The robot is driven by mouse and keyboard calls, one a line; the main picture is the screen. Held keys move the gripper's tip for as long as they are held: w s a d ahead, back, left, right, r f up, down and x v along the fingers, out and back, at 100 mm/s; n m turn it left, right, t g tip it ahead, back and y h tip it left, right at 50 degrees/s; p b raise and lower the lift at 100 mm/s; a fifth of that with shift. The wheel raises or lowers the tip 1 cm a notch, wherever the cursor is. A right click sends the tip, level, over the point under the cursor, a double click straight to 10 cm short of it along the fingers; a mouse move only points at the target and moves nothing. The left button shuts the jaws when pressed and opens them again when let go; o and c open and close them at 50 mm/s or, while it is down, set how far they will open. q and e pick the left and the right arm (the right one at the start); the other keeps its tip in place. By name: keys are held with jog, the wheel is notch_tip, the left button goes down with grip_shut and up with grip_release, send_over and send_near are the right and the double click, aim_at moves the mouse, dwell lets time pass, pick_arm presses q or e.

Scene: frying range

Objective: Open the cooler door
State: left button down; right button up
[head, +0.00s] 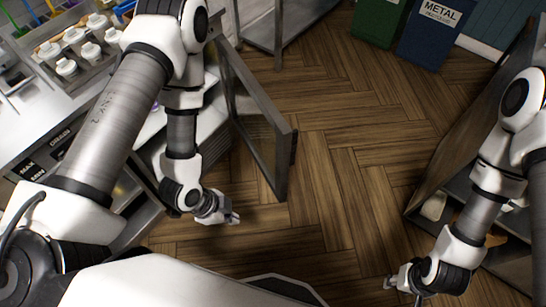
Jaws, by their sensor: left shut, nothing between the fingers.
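The cooler door (281,160), a grey-framed panel with a see-through middle, stands swung out from the cooler over the floor. Its free edge, with a dark strip, points toward the lower right. The cooler opening is to the left of the door and mostly hidden behind my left arm. My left gripper (234,218) is shut and empty, below and left of the door's free edge, apart from it in the picture. My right gripper (396,285) is low on the right, far from the door; its fingers are too small and dark to read.
A counter (22,118) with several white-lidded bottles (75,52) runs along the left. A low open cabinet (425,205) stands at the right beside my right arm. Green (378,20) and blue (432,35) bins stand at the back. The wooden floor (340,130) between is clear.

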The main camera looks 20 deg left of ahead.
pick_arm(q)
jog(key=w+d+f+m+t+h+b, duration=0.2)
jog(key=w+m+h+b, duration=0.25)
jog(key=m+b, duration=0.2)
jog(key=m+t+h+b, duration=0.5)
jog(key=m+t+b, duration=0.3)
jog(key=b, duration=1.2)
send_near(280, 154)
jog(key=shift+n+t+y, duration=0.25)
jog(key=shift+n+t, duration=0.25)
jog(key=shift+n, duration=0.25)
jog(key=b+x, duration=0.1)
jog(key=x, duration=0.1)
jog(key=b+x, duration=0.3)
jog(key=x, duration=0.1)
jog(key=shift+s+d+r, duration=0.1)
jog(key=shift+s+d, duration=0.15)
jog(key=shift+d, duration=0.2)
jog(key=shift+w+d+r, duration=0.1)
jog(key=shift+w+d, duration=0.2)
jog(key=shift+w, duration=0.05)
jog(key=shift+w, duration=0.1)
